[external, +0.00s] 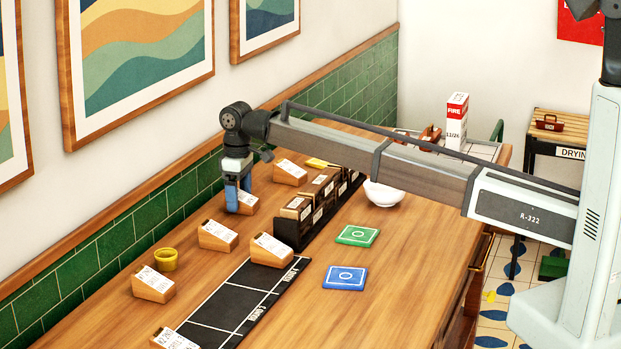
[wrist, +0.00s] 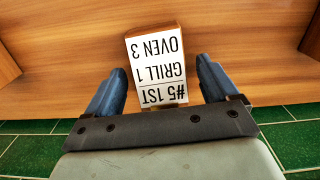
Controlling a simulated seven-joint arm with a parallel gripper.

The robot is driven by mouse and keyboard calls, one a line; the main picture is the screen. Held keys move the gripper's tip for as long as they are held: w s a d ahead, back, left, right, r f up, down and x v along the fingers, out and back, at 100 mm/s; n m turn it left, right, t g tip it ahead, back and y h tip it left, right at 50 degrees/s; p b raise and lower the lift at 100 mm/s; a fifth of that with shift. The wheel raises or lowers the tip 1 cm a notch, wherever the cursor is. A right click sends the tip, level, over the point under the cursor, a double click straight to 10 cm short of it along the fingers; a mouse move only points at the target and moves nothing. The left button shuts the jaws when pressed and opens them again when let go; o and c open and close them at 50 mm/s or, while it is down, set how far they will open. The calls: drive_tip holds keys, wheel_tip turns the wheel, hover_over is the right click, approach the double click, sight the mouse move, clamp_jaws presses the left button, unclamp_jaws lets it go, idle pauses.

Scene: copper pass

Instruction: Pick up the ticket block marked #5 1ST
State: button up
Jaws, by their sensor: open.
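The ticket block marked #5 1ST (wrist: 156,67) is a wooden block with a white slanted label reading "#5 1ST, GRILL 1, OVEN 3", upside down in the wrist view. In the external view it (external: 248,203) stands on the counter near the green tiled wall, partly hidden by my gripper. My gripper (wrist: 162,88) is open, with one blue finger on each side of the block and a visible gap at each side. In the external view my gripper (external: 238,197) points down at the block.
A black rack (external: 289,232) of blocks stands to the right. A yellow cup (external: 165,260) and a white bowl (external: 383,194) are farther off.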

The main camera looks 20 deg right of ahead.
drive_tip(key=shift+f, duration=0.6)
drive_tip(key=c, duration=1.1)
